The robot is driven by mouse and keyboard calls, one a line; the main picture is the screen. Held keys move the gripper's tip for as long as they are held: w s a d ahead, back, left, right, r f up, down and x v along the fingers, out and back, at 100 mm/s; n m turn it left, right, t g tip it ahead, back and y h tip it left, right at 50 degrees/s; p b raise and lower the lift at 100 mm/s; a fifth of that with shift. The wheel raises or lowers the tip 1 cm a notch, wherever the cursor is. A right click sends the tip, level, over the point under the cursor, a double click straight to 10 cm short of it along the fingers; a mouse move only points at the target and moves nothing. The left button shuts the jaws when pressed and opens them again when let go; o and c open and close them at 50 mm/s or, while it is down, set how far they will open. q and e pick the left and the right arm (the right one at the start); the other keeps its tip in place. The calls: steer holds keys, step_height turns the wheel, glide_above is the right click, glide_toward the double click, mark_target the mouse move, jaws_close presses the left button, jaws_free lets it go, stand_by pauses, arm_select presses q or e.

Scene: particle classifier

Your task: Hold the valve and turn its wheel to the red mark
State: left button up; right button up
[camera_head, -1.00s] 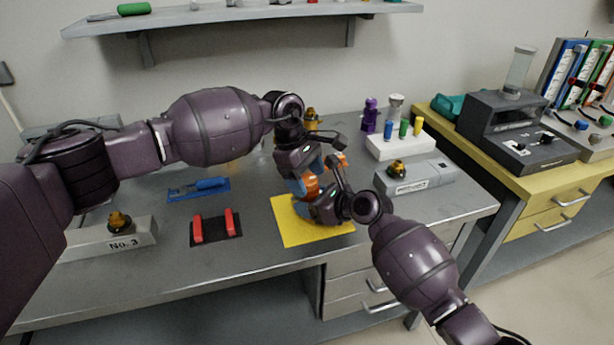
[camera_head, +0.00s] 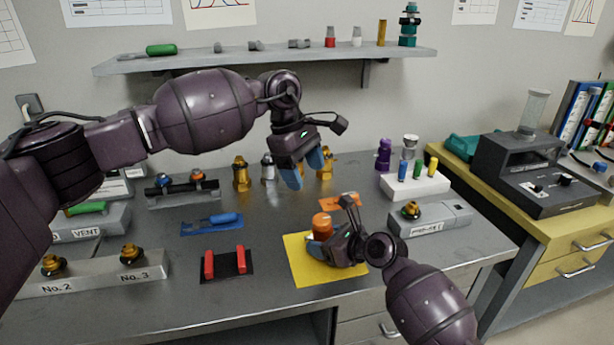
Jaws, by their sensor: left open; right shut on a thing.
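An orange valve (camera_head: 321,222) stands over the yellow mat (camera_head: 302,268) on the bench. My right gripper (camera_head: 322,241) is shut on its lower part from the right. The gripper hides much of the valve, and I cannot make out a red mark on it. I cannot tell whether the valve touches the mat. My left gripper (camera_head: 304,171) is open and empty above and slightly left of the valve, clear of it, with its blue fingers pointing down.
An orange mat (camera_head: 344,199) lies just behind the valve. A black pad with red uprights (camera_head: 230,264) and a blue tool mat (camera_head: 205,227) are to the left. A grey block (camera_head: 435,219) and a white rack (camera_head: 415,187) stand right. Bottle-like fittings (camera_head: 241,173) stand behind.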

steer(key=o, duration=1.5)
steer(key=shift+c, duration=0.2)
